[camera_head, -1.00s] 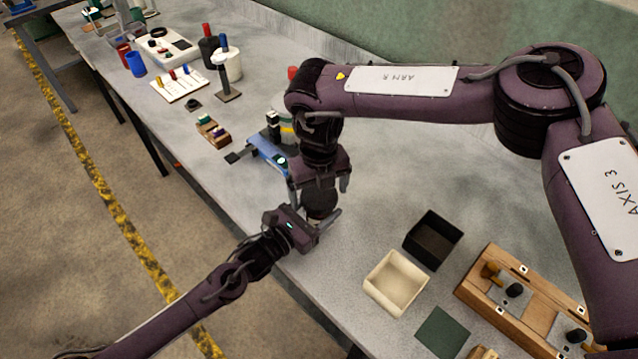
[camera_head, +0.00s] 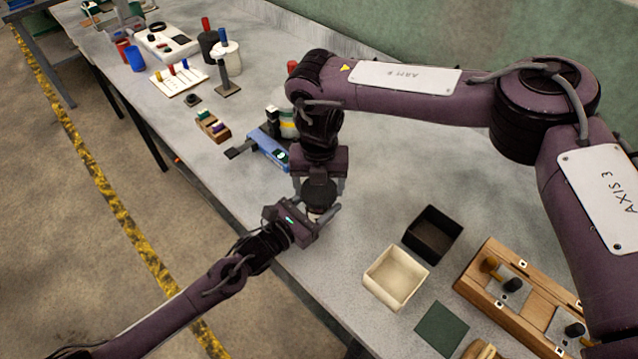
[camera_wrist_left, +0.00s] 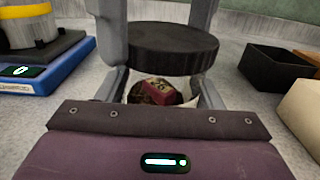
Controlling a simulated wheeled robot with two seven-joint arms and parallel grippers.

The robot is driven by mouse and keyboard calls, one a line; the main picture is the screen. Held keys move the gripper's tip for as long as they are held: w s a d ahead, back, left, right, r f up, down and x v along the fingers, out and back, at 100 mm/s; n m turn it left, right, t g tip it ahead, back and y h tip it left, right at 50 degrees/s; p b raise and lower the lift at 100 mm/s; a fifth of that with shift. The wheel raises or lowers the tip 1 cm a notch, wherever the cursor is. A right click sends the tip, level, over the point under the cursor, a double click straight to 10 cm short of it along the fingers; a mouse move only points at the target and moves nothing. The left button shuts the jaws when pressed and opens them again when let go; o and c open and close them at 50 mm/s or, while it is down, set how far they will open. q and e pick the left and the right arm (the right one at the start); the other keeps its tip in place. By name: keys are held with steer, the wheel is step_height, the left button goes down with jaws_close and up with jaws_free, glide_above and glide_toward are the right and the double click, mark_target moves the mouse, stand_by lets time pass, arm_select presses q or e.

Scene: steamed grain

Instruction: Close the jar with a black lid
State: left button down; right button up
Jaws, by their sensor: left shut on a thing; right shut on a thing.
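The black lid (camera_wrist_left: 165,48) is a thick dark disc, held level between the fingers of my right gripper (camera_head: 319,188). It also shows in the head view (camera_head: 319,193). My left gripper (camera_wrist_left: 162,92) is shut around the jar (camera_wrist_left: 185,88), which looks clear, with a red and dark brown piece inside. The lid is directly over the jar's mouth. I cannot tell whether they touch, as the rim is hard to make out. In the head view my left gripper (camera_head: 318,222) is just below the lid and mostly hides the jar.
A blue device (camera_head: 268,147) stands left of the grippers. A black box (camera_head: 432,235), a cream box (camera_head: 395,278) and a wooden fixture (camera_head: 510,290) are to the right. The table's front edge runs under my left arm. Bare table lies between the grippers and the boxes.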

steer(key=o, duration=1.2)
steer(key=shift+a, duration=0.1)
steer(key=shift+c, duration=0.2)
step_height(320, 180, up, 12)
arm_select(q)
steer(key=shift+c, duration=1.5)
jaws_free()
